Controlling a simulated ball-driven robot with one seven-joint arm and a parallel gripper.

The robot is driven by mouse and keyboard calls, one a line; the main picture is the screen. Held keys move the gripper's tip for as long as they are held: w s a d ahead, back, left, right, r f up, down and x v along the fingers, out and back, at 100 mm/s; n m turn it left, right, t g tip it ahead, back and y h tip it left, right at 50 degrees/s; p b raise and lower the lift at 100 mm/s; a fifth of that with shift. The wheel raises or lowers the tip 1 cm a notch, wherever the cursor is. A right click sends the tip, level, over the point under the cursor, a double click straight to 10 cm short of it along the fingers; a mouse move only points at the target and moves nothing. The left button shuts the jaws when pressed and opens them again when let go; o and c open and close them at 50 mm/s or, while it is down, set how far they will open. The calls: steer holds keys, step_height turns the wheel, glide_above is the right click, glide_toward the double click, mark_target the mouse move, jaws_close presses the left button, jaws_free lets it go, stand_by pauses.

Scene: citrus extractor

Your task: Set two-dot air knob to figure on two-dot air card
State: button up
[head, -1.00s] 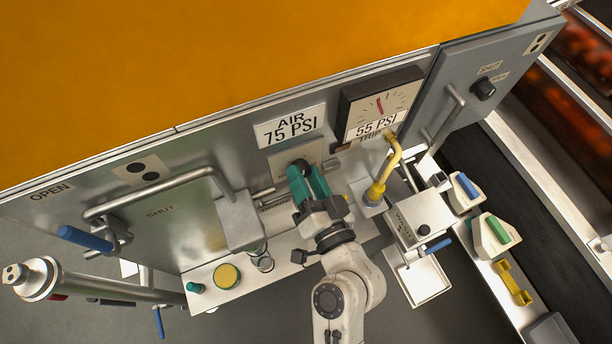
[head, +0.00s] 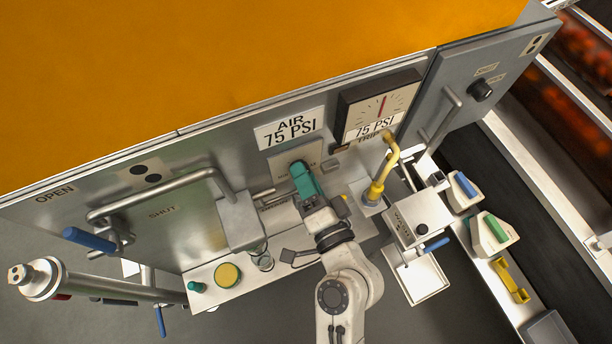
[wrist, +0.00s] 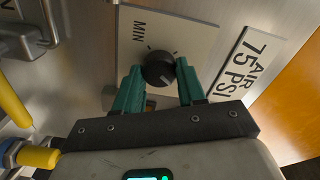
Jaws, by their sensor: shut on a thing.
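The two-dot air card (head: 290,127) on the steel panel reads "AIR 75 PSI"; it also shows in the wrist view (wrist: 248,65). The black air knob (wrist: 158,68) sits on a pale plate marked "MIN", below the card. My gripper (head: 303,173) reaches up to this plate, its green fingers (wrist: 160,82) on either side of the knob and shut on it. In the head view the fingers mostly hide the knob. The gauge (head: 381,105) right of the card reads "75 PSI", with its needle near upright. Two black dots (head: 145,173) mark the panel at left.
A yellow bent pipe (head: 386,165) stands close to the right of my gripper. A steel housing with a bar handle (head: 160,190) is at left. A ledge (head: 213,296) below holds a yellow disc (head: 227,275) and a green knob. A grey box (head: 418,220) is at right.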

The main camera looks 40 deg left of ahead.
stand_by(0.3)
steer(key=o, duration=1.1)
steer(key=shift+c, duration=0.2)
steer(key=b+v, duration=0.3)
steer(key=v, duration=0.8)
steer(key=shift+b, duration=0.35)
steer(key=shift+f, duration=0.1)
